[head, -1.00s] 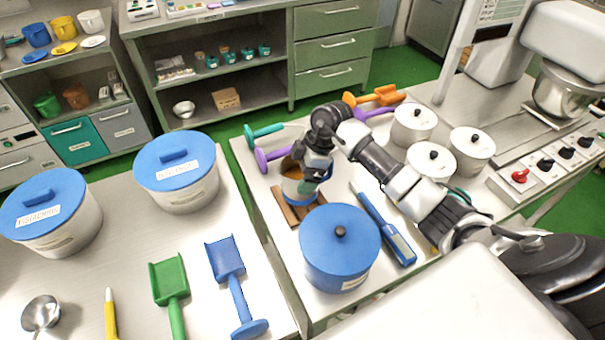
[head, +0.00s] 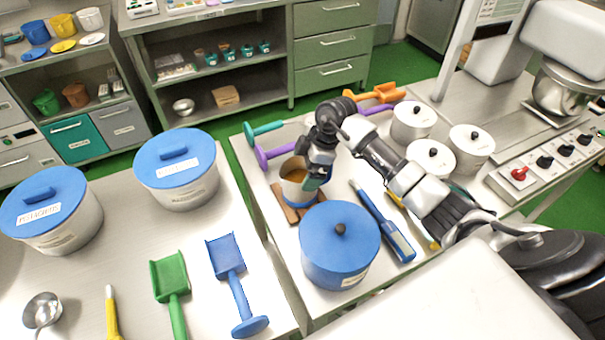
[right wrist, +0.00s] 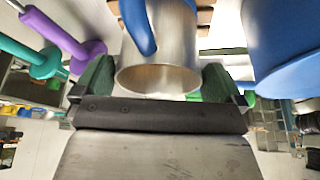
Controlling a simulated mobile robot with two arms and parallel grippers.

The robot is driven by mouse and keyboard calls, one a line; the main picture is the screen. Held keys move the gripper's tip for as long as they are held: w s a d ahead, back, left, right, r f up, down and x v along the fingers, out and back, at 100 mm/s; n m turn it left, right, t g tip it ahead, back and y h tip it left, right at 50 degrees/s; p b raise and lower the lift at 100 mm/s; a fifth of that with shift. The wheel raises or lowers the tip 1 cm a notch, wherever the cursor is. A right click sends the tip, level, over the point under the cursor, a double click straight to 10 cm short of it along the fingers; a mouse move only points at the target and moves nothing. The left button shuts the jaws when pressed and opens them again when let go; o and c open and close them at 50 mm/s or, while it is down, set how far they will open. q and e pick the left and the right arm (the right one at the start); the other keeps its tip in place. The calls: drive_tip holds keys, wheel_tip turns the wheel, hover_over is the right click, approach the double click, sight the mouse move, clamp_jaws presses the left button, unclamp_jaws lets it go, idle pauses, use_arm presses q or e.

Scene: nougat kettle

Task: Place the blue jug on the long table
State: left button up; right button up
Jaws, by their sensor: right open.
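The jug (head: 295,190), pale metal with a blue band low down and brown contents, stands upright on a wooden board (head: 284,208) on the right-hand steel table (head: 322,302). The right wrist view shows its metal body (right wrist: 165,55) and blue handle (right wrist: 137,25). My right gripper (head: 318,178) is at the jug's right side. In the wrist view its green fingers (right wrist: 156,80) are apart, one on each side of the jug; contact is not clear. The left-hand steel table (head: 110,262) holds tubs and scoops. I cannot tell which table is the long one. My left gripper is not in view.
A blue-lidded pot (head: 340,245) stands close in front of the jug. Purple (head: 275,153) and teal (head: 265,131) tools lie behind it. A blue thermometer-like tool (head: 385,225) and white lidded pots (head: 430,160) are to the right. A gap separates the tables.

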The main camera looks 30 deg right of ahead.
drive_tip(key=b+v, duration=0.1)
drive_tip(key=v, duration=0.8)
drive_tip(key=shift+r, duration=0.25)
